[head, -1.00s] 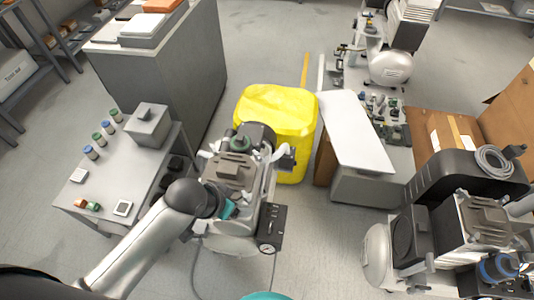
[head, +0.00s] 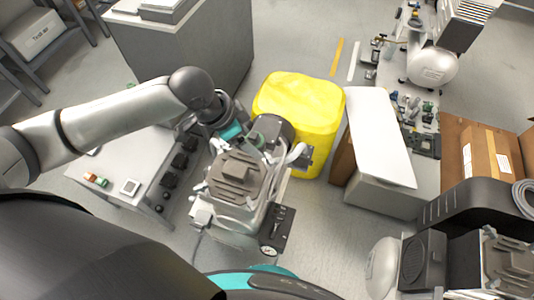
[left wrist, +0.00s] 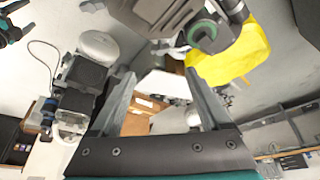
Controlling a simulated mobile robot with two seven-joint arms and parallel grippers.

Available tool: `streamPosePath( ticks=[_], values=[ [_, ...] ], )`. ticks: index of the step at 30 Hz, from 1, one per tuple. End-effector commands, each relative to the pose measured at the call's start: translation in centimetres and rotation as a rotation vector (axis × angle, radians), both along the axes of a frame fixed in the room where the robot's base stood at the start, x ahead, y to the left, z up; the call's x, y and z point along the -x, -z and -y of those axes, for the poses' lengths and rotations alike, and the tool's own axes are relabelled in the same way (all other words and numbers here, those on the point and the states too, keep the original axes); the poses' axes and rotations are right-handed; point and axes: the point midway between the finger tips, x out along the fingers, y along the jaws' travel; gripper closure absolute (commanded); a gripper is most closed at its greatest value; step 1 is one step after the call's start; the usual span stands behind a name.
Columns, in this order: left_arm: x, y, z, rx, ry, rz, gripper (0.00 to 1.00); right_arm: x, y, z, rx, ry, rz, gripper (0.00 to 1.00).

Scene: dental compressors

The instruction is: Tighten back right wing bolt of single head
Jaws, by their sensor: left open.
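The single-head compressor (head: 236,180) stands on the floor in the middle of the head view, with a ribbed grey-brown top and a dark round part at its back. My left gripper (head: 250,141) is at the back of the compressor head, partly hidden by its own wrist. In the left wrist view its two fingers (left wrist: 158,76) are apart, with nothing between them. Part of a compressor with a green-ringed round part (left wrist: 208,30) shows beyond the fingertips at the top. I cannot make out the back right wing bolt. My right gripper is not in view.
A yellow bin (head: 300,105) stands close behind the compressor. A grey table (head: 120,175) is at the left under my arm. A box with a white top (head: 380,135) and another compressor (head: 430,262) are at the right. Some floor between them is clear.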

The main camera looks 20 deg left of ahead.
Motion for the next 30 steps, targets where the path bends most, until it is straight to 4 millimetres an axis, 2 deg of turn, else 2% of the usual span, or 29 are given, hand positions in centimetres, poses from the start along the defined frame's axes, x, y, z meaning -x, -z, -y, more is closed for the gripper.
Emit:
streamPosePath(
  ticks=[1, 6, 15, 21, 30],
  values=[
    [-0.3, 1.4, 0.5, 0.003, 0.0, -0.002, 0.2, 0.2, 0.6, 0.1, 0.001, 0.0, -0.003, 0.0],
    [-1.3, 5.0, 1.5, 0.001, 0.0, 0.0, 0.2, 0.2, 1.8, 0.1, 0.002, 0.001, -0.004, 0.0],
    [-2.7, 9.7, 2.9, 0.0, 0.001, 0.002, 0.2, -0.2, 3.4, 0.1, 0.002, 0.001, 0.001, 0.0],
    [-3.1, 10.8, 3.3, -0.001, 0.0, 0.002, 0.2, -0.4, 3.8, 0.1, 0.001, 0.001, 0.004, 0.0],
    [-3.1, 10.9, 3.3, -0.001, 0.001, 0.003, 0.21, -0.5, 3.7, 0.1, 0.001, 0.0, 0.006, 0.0]
  ],
)
